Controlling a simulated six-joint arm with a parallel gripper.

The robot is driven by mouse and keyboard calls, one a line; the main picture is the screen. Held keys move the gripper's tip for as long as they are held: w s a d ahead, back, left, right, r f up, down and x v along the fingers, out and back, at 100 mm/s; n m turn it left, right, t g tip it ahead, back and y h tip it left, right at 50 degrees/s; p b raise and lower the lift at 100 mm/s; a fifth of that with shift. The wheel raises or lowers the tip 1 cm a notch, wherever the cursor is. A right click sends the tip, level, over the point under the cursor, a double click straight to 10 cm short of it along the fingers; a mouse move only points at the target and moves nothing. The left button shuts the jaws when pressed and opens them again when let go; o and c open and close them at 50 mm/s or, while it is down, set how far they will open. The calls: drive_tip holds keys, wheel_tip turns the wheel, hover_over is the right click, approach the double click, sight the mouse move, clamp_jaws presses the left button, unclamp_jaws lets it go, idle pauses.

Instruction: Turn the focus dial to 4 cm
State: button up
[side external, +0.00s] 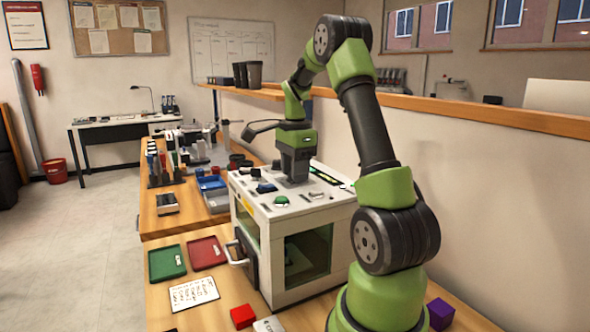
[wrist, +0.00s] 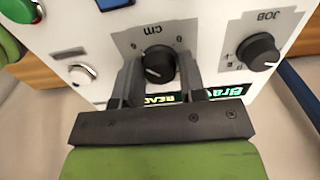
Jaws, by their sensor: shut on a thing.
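The focus dial (wrist: 159,68) is a black round knob under a "cm" label on the white top of the laser marker (side external: 318,209). In the wrist view my gripper (wrist: 160,75) has a finger on each side of the dial and is shut on it. The dial has a pale pointer line, but its exact reading is unclear. The scale numbers are too small or hidden to read. In the side view my gripper (side external: 294,178) points down onto the marker's top panel, and the dial is hidden behind it.
A black JOB dial (wrist: 258,52) sits right of my gripper in the wrist view, near a lit display (wrist: 222,93). A green button (side external: 281,201) is on the same panel. A green tray (side external: 167,262), a red tray (side external: 206,252) and a red block (side external: 243,316) lie on the bench.

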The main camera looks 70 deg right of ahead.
drive_tip(key=shift+n, duration=0.3)
drive_tip(key=n, duration=0.3)
drive_tip(key=shift+n, duration=0.3)
drive_tip(key=n, duration=0.4)
drive_tip(key=shift+n, duration=0.3)
drive_tip(key=n, duration=0.4)
drive_tip(key=shift+n, duration=2.5)
drive_tip(key=o, duration=0.9)
